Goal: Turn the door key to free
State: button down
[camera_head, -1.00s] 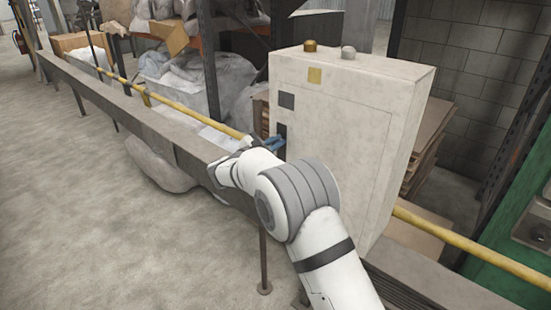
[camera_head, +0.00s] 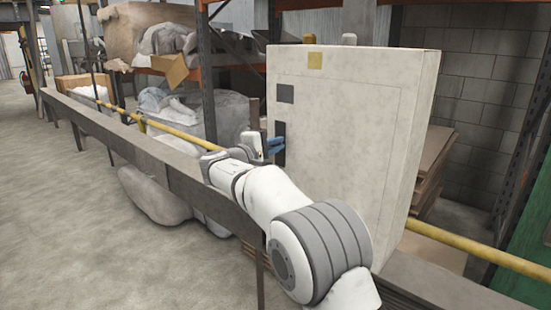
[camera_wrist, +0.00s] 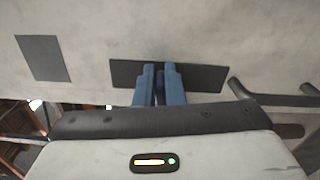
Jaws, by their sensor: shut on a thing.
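A pale cabinet (camera_head: 345,150) stands upright behind the rail, with its door facing me. A black lock plate (camera_head: 280,130) is on the left part of the door, and it also shows in the wrist view (camera_wrist: 205,78). My gripper (camera_head: 276,145) is at this plate, its blue fingers pointing at the door. In the wrist view my gripper (camera_wrist: 159,80) is shut on a thin dark piece, the door key (camera_wrist: 160,82), right in front of the plate. The fingers hide most of the key, so I cannot tell its angle.
A yellow pipe (camera_head: 185,136) and a grey rail (camera_head: 145,150) run past the cabinet. The concrete floor (camera_head: 70,220) at left is open.

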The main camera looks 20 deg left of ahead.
jog(key=shift+f+m+b, duration=0.2)
jog(key=shift+m+b, duration=0.6)
jog(key=shift+b, duration=0.1)
jog(key=shift+r, duration=0.1)
jog(key=c, duration=1.5)
grip_release()
jog(key=v, duration=0.8)
